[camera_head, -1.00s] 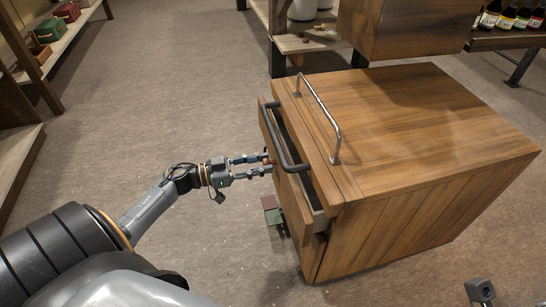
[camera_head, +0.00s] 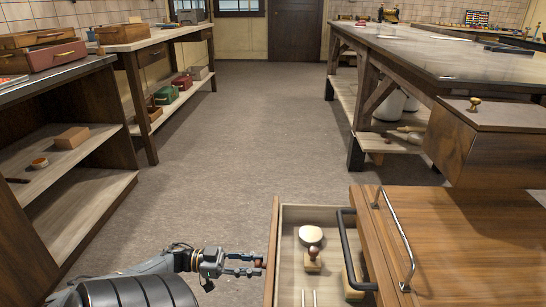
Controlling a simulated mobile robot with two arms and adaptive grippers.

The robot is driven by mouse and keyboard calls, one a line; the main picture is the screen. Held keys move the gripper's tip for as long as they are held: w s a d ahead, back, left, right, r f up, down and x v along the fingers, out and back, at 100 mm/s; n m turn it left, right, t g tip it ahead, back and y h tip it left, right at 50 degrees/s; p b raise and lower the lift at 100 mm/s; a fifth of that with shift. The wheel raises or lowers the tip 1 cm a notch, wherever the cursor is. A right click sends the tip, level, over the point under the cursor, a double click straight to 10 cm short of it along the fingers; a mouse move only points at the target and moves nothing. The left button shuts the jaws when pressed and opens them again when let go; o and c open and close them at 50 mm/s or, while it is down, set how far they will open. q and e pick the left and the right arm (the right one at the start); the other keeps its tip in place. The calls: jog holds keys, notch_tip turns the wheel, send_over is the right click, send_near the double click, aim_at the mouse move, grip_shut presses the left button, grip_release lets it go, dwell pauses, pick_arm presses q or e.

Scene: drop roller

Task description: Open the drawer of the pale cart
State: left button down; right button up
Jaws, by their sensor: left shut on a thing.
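The cart (camera_head: 450,240) has a brown wood-grain top and stands at the lower right. Its drawer (camera_head: 290,240) is pulled well out toward the left, with its pale inside showing. The drawer front (camera_head: 273,245) is seen nearly edge-on. My left gripper (camera_head: 256,264) is at the outer side of this front, its fingers shut on a small reddish-brown knob (camera_head: 259,263). The lower part of the drawer is cut off by the picture edge. My right gripper is out of view.
In the drawer lie a round pale-topped thing (camera_head: 311,235), a small wooden stamp-like piece (camera_head: 312,262) and thin pale sticks. A dark bar (camera_head: 346,250) and a metal rail (camera_head: 395,235) rise at the cart. Shelves stand left; the middle floor (camera_head: 250,130) is clear.

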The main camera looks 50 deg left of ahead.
pick_arm(q)
jog(key=shift+v, duration=1.6)
jog(key=c, duration=1)
grip_release()
jog(key=v, duration=1.2)
